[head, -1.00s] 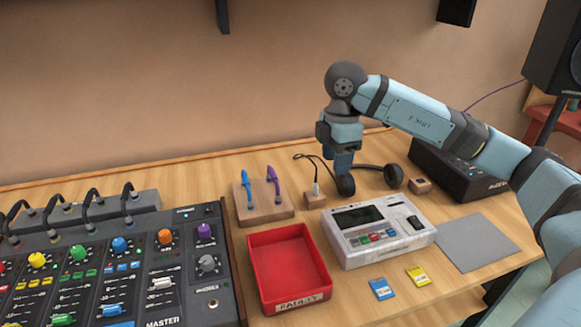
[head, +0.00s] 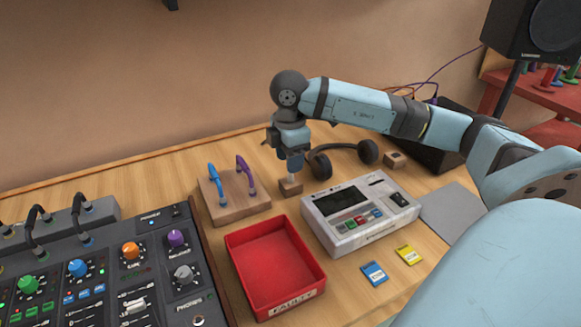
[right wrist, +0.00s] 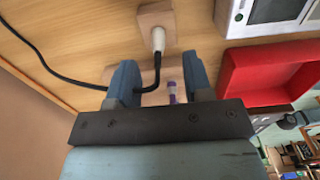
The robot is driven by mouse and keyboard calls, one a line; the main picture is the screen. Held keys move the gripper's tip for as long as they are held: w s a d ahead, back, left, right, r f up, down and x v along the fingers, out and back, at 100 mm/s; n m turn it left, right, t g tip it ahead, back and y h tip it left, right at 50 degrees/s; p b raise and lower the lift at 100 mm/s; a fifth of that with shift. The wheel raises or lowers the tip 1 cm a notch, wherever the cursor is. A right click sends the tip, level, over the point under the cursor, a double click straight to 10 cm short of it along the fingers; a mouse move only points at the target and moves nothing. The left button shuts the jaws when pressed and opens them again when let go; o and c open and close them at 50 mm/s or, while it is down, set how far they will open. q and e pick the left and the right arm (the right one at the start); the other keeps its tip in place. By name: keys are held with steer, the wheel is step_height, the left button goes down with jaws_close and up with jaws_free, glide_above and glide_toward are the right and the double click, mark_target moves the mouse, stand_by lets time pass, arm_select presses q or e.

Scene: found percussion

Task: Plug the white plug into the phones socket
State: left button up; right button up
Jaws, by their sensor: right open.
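The white plug (right wrist: 158,38) stands in a small wooden block (right wrist: 155,14) in the right wrist view, its black cable (right wrist: 70,76) curving away. In the head view the block (head: 290,185) sits behind the recorder, and my right gripper (head: 293,165) hides the plug. My right gripper (right wrist: 158,85) is open, its fingers on either side of the cable near the plug, not shut on it. The phones socket (head: 198,320) is on the mixer's (head: 150,275) front right corner, at the picture's bottom edge. My left gripper is not in view.
A wooden stand (head: 236,210) with blue and purple patch cables is left of the block. Headphones (head: 345,150) lie close on the right. A red tray (head: 312,262) and a white recorder (head: 350,232) are in front. Blue (head: 374,273) and yellow (head: 408,255) cards lie nearby.

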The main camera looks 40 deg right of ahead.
mark_target(290, 181)
steer(key=shift+f, duration=0.45)
steer(key=f, duration=0.1)
steer(key=f+b, duration=0.1)
steer(key=shift+d+f, duration=0.2)
steer(key=shift+f, duration=0.9)
jaws_close()
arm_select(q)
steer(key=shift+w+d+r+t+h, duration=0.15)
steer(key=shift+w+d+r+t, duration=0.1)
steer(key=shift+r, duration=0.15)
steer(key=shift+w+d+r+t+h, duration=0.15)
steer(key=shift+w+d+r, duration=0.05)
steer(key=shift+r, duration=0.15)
arm_select(e)
steer(key=shift+r, duration=0.1)
